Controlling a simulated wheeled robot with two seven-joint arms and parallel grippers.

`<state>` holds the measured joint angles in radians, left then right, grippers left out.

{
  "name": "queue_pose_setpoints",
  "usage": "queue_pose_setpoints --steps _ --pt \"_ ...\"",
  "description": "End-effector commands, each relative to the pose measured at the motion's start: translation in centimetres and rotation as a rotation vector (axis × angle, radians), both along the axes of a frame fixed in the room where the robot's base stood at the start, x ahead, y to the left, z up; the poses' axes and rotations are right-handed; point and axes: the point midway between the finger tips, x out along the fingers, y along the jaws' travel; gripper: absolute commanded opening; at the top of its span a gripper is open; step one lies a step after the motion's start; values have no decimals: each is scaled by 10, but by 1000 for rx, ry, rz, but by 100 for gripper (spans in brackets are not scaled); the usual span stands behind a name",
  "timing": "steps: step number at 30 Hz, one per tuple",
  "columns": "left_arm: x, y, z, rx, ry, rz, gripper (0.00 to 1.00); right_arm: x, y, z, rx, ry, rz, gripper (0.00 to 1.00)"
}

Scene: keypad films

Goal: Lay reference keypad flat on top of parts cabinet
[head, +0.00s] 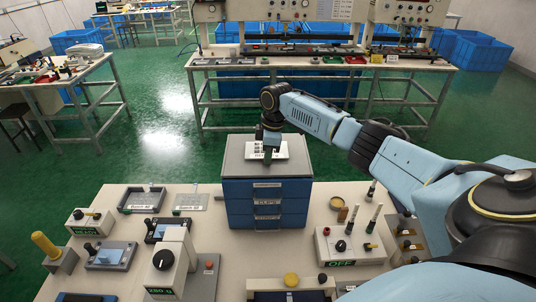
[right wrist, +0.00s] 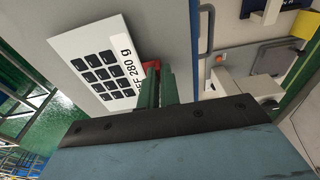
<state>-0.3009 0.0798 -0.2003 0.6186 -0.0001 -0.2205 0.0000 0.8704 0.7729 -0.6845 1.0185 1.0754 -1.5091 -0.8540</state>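The reference keypad (head: 268,151) is a white plate with dark keys. In the right wrist view the keypad (right wrist: 98,62) shows its black keys and the print "280 g". My right gripper (head: 268,147) is over the parts cabinet (head: 266,190), a blue drawer unit with a grey top. In the wrist view the green fingers of my right gripper (right wrist: 152,80) are shut on the keypad's edge, by a small red part. The keypad looks about level over the grey top (right wrist: 170,25); I cannot tell whether it touches. My left gripper is not in view.
The cabinet stands on a cream table (head: 200,240). Left of it are a grey tray (head: 142,199) and several small devices. Right of it are a box marked OFF (head: 350,245) and several upright pens. A scale-like device (head: 172,265) stands in front. Another workbench (head: 320,62) is behind.

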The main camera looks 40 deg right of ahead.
Motion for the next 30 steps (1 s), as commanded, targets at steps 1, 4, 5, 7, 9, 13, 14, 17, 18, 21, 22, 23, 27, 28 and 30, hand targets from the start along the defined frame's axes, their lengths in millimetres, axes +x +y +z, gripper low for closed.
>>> queue_pose_setpoints --steps 1,4,5,7,9,13,14,17,18,21,22,23,27,28,30 --pt "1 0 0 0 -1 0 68 0 0 0 0 0 0 0" --pt "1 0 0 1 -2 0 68 0 0 0 0 0 0 0" --pt "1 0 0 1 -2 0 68 0 0 -1 0 0 0 0" --pt "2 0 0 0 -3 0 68 0 0 -2 0 0 0 0" --pt "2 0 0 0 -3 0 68 0 0 -3 0 0 0 0" --pt "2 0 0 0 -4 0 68 0 0 -5 0 0 0 0" --pt "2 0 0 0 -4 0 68 0 0 -5 0 0 0 0" --pt "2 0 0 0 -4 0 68 0 0 -6 1 -1 0 0" --pt "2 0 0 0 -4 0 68 0 0 -7 1 -1 -1 0" --pt "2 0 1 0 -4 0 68 0 0 -8 1 -1 -1 0" --pt "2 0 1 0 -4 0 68 0 0 -8 0 -1 0 0" --pt "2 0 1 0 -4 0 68 0 0 -8 0 -1 0 0" --pt "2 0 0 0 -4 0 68 0 0 -8 0 0 0 11" --pt "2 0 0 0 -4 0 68 0 0 -8 0 0 0 15" --pt "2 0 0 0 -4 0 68 0 0 -8 0 0 0 24"
